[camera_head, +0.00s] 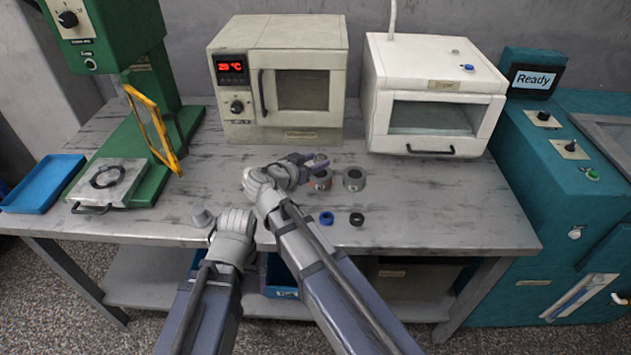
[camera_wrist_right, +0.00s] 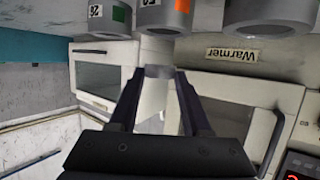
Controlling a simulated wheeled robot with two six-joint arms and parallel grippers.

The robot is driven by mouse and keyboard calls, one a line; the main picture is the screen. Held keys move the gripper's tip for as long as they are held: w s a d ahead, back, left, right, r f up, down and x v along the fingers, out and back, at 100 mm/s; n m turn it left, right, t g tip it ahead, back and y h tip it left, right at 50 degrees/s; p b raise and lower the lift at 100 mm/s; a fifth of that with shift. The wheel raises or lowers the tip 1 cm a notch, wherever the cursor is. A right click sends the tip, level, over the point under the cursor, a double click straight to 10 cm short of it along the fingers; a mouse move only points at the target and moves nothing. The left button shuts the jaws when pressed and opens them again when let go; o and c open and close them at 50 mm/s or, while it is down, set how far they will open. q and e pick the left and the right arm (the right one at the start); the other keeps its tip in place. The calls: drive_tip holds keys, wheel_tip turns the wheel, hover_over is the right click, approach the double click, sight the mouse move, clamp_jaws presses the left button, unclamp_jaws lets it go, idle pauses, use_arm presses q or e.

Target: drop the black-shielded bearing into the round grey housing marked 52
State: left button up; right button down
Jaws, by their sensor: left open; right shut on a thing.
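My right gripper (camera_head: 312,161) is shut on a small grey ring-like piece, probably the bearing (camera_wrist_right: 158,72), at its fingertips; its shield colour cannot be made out. It is over the back of the bench, beside the grey housings. One grey housing (camera_head: 320,182) has an orange mark. Another (camera_head: 354,178) stands to its right; in the right wrist view it (camera_wrist_right: 105,20) seems to carry a white number label and green mark, the number unclear. A third housing (camera_wrist_right: 270,18) shows in that view. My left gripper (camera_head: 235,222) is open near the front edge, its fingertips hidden.
A blue ring (camera_head: 326,217) and a black ring (camera_head: 357,218) lie in front of the housings. A beige warmer (camera_head: 280,85) and a white cabinet (camera_head: 435,95) stand behind. A green press (camera_head: 120,75) and blue tray (camera_head: 42,184) are left. The bench's right side is clear.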

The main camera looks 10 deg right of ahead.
sight(315, 178)
drive_tip(key=shift+f+b, duration=1.9)
drive_tip(key=shift+f, duration=0.15)
drive_tip(key=shift+r, duration=0.15)
drive_tip(key=c, duration=0.8)
unclamp_jaws()
drive_tip(key=shift+f, duration=0.25)
drive_tip(key=o, duration=0.4)
drive_tip(key=shift+o, duration=0.2)
drive_tip(key=shift+r, duration=0.2)
